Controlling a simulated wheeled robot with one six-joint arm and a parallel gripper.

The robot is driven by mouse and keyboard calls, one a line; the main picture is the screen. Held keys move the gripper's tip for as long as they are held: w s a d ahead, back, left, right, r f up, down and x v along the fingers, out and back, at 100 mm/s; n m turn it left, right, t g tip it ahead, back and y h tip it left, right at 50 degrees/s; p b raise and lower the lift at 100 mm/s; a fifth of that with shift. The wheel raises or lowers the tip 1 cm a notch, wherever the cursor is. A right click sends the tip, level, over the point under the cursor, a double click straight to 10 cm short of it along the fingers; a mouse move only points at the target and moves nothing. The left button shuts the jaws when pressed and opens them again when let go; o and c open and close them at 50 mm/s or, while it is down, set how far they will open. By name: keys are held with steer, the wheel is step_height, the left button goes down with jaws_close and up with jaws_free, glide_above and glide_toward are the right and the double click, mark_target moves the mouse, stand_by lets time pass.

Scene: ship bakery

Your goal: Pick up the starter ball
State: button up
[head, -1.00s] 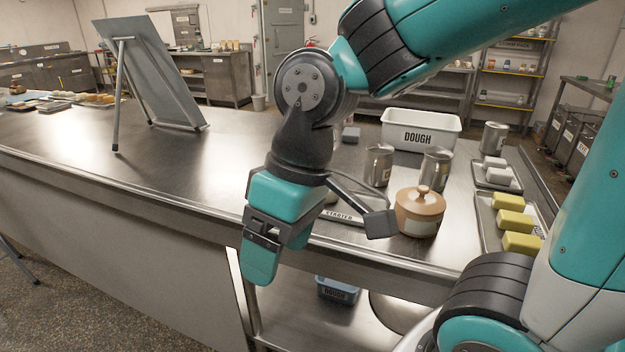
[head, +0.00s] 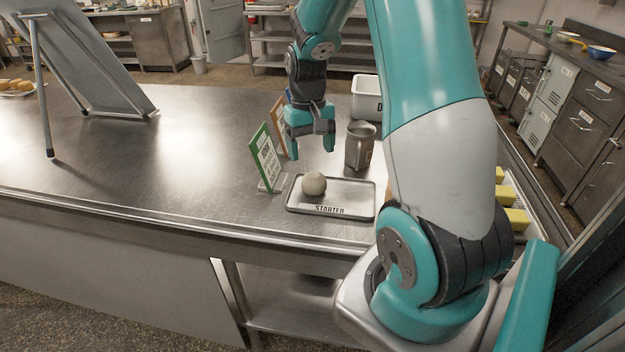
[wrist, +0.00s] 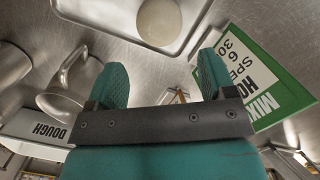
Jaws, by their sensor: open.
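In the wrist view the ball (wrist: 159,20) shows at the top, ahead of the fingers, partly cut by the frame edge. My gripper (head: 311,150) is open and empty. It hangs just beyond the tray, above and behind the ball and apart from it. In the wrist view its two teal fingers (wrist: 161,72) stand wide apart with bare counter between them.
A green-framed sign (head: 267,157) stands close left of the ball, with an orange-framed card (head: 278,117) behind. A metal mug (head: 359,147) stands behind the tray, right of my gripper. A white DOUGH bin (head: 366,100) is farther back. The counter's left is clear up to a tilted board (head: 85,60).

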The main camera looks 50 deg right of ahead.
mark_target(315, 191)
steer(key=f, duration=0.3)
steer(key=shift+s+a+f, duration=0.1)
steer(key=shift+s+a, duration=0.05)
steer(key=shift+s, duration=0.05)
steer(key=shift+s+a+f+p, duration=0.1)
steer(key=shift+s+f+p, duration=0.15)
steer(key=shift+f, duration=0.6)
steer(key=shift+s+a+f+p, duration=0.15)
steer(key=shift+f+p, duration=0.1)
steer(key=shift+f, duration=0.65)
steer(key=shift+s+f+p, duration=0.2)
steer(key=shift+f+p, duration=0.05)
steer(key=shift+f, duration=0.6)
steer(key=c, duration=0.7)
steer(key=shift+r, duration=0.1)
step_height(315, 191, up, 20)
steer(key=shift+f+b, duration=0.1)
steer(key=shift+b, duration=0.55)
